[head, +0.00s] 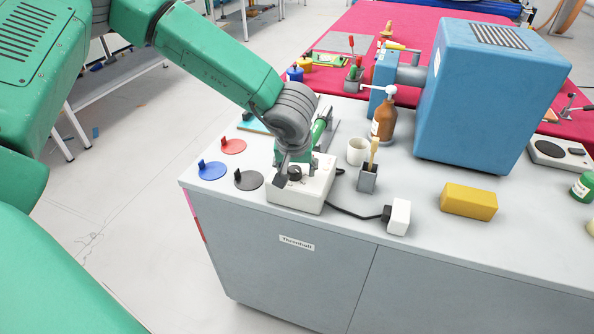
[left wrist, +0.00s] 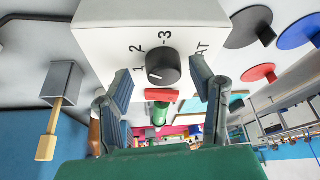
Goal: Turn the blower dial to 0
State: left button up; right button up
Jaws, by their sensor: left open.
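The blower is a white box (head: 300,196) near the front left of the grey bench, with a black round dial (head: 294,173) on top. In the left wrist view the dial (left wrist: 163,66) shows a white mark toward its lower left, near the printed 1. The numbers 1, 2 and 3 show around it; no 0 is readable, and other lettering is partly hidden by a finger. My left gripper (head: 297,170) points down over the box. In the left wrist view my left gripper (left wrist: 161,78) is open, one finger either side of the dial, apparently without touching it. My right gripper is not in view.
Red (head: 233,146), blue (head: 212,170) and black (head: 248,180) discs with upright tabs lie left of the blower. A grey holder (head: 367,180), white cup (head: 357,151) and brown bottle (head: 383,122) stand right of it. A cable leads to a white block (head: 399,217).

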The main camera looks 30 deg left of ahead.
pick_arm(q)
jog(key=shift+w+a+f, duration=0.15)
jog(key=shift+a+f, duration=0.25)
jog(key=shift+a, duration=0.2)
jog(key=shift+d, duration=0.25)
jog(key=c, duration=1.1)
jog(key=shift+d+r, duration=0.1)
jog(key=shift+d, duration=0.05)
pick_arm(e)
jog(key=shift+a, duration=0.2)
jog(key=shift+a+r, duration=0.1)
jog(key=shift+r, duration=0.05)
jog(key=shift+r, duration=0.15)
